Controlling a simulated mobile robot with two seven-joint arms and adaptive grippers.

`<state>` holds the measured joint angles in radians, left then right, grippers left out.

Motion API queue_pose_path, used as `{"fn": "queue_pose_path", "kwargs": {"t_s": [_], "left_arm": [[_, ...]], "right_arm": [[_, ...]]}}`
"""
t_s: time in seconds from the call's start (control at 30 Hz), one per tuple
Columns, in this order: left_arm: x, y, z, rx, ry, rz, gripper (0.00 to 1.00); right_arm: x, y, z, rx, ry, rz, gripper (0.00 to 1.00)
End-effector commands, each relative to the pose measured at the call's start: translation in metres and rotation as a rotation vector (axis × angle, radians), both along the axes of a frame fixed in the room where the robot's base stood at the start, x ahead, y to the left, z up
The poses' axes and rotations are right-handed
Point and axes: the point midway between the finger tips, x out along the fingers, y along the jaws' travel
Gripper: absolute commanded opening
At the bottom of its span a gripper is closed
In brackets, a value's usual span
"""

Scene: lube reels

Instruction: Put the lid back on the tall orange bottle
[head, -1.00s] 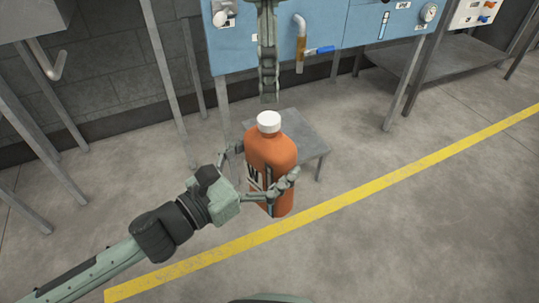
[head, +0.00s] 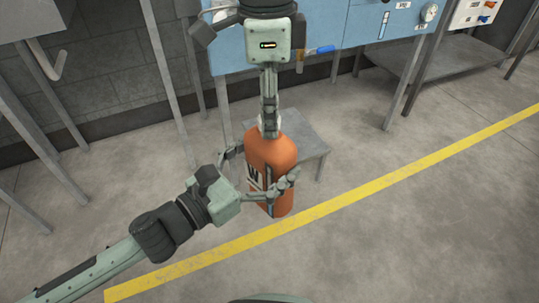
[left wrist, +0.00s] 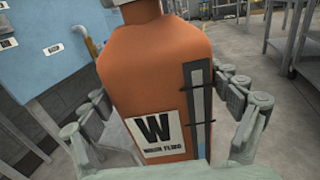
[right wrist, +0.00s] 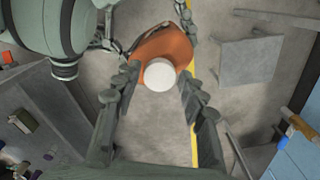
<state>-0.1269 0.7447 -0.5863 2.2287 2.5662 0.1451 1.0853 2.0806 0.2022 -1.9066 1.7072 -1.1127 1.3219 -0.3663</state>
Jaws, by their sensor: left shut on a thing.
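The tall orange bottle (head: 272,150) is upright, with a "W" washer fluid label that shows in the left wrist view (left wrist: 155,135). My left gripper (head: 262,168) is shut around the bottle's body, one finger on each side. The white lid (right wrist: 159,75) is on top of the bottle in the right wrist view; whether it is tight cannot be told. My right gripper (head: 268,128) points straight down over the bottle top and mostly hides the lid in the head view. Its fingers (right wrist: 158,82) stand on both sides of the lid, with small gaps showing.
A small grey table (head: 312,140) stands just behind the bottle. A blue panel (head: 365,25) with valves and a gauge is at the back. Grey metal legs stand at the left. The floor with a yellow line (head: 400,185) is clear in front and to the right.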

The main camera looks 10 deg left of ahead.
Motion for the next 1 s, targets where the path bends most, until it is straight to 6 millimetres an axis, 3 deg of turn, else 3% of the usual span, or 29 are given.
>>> {"fn": "queue_pose_path", "kwargs": {"t_s": [0.03,0.3,0.5,0.53,0.7,1.0], "left_arm": [[0.0001,-0.0003,0.0022,-0.002,-0.004,-0.001,0.08],[0.0,-0.0005,0.0022,-0.002,-0.004,-0.002,0.08],[-0.0002,-0.0005,0.0022,-0.002,-0.004,-0.002,0.08],[-0.0002,-0.0005,0.0023,-0.002,-0.004,-0.002,0.08],[-0.0002,-0.0005,0.0022,-0.002,-0.004,-0.002,0.08],[0.0,-0.0004,0.0022,-0.002,-0.004,-0.001,0.08]], "right_arm": [[0.0,0.0,0.0003,0.0,0.0,0.0,0.32],[0.0003,0.0,0.0004,0.0,-0.001,-0.001,0.01],[0.0004,-0.0001,0.0005,0.0,-0.001,-0.013,0.01],[0.0004,-0.0001,0.0005,0.0,-0.001,-0.013,0.39],[0.0004,-0.0001,0.0005,0.0,-0.001,-0.013,0.6],[0.0003,0.0,0.0016,0.0,-0.001,-0.013,0.6]]}}
